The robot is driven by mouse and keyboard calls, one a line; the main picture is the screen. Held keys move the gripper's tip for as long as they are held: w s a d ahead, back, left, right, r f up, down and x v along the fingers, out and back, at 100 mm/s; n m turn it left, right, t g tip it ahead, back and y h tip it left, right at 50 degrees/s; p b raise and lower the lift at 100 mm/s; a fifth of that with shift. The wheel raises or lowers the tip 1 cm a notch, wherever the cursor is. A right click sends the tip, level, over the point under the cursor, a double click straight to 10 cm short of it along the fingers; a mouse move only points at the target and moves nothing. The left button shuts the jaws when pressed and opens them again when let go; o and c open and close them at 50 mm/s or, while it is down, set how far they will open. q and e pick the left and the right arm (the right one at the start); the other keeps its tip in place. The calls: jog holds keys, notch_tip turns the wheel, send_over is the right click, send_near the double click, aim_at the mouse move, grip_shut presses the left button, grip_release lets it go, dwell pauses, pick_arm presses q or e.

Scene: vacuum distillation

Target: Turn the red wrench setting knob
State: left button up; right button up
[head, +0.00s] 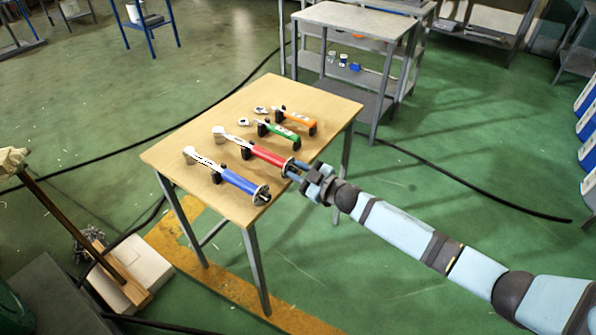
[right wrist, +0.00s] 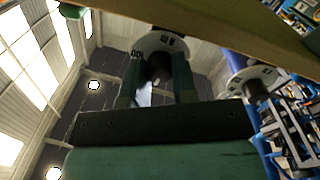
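The red wrench (head: 270,156) lies on the wooden table (head: 180,149), between the blue wrench (head: 240,183) and the green wrench (head: 282,133). Its handle end points toward the table's right edge. My right gripper (head: 297,171) is at that end. In the right wrist view, the wrench's white dial (right wrist: 139,46) is ahead, with the dark setting knob (right wrist: 160,67) at its centre. The two fingers of my right gripper (right wrist: 160,82) flank the knob closely, one on each side. Whether they press on it is unclear. My left gripper is not in view.
An orange wrench (head: 296,119) lies at the far side of the table. The blue wrench's end dial (right wrist: 251,80) is close to the right of my fingers in the wrist view. A grey shelf cart (head: 350,18) stands behind. Green floor is open around my right arm.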

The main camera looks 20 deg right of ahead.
jog(key=shift+r+m+p, duration=0.15)
jog(key=shift+m+p, duration=0.35)
jog(key=shift+p, duration=0.3)
jog(key=shift+r+m+p, duration=0.1)
jog(key=shift+m+p, duration=1)
jog(key=shift+p, duration=0.15)
jog(key=m+p, duration=0.2)
jog(key=m, duration=0.1)
jog(key=shift+f+m+p, duration=0.2)
jog(key=shift+m+p, duration=0.45)
jog(key=shift+m, duration=0.35)
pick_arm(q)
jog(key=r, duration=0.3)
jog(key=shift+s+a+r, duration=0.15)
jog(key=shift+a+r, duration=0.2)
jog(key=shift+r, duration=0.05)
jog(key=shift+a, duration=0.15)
pick_arm(e)
jog(key=shift+m, duration=0.3)
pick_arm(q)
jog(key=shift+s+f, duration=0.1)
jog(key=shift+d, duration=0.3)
pick_arm(e)
jog(key=o, duration=0.9)
jog(key=shift+o, duration=0.2)
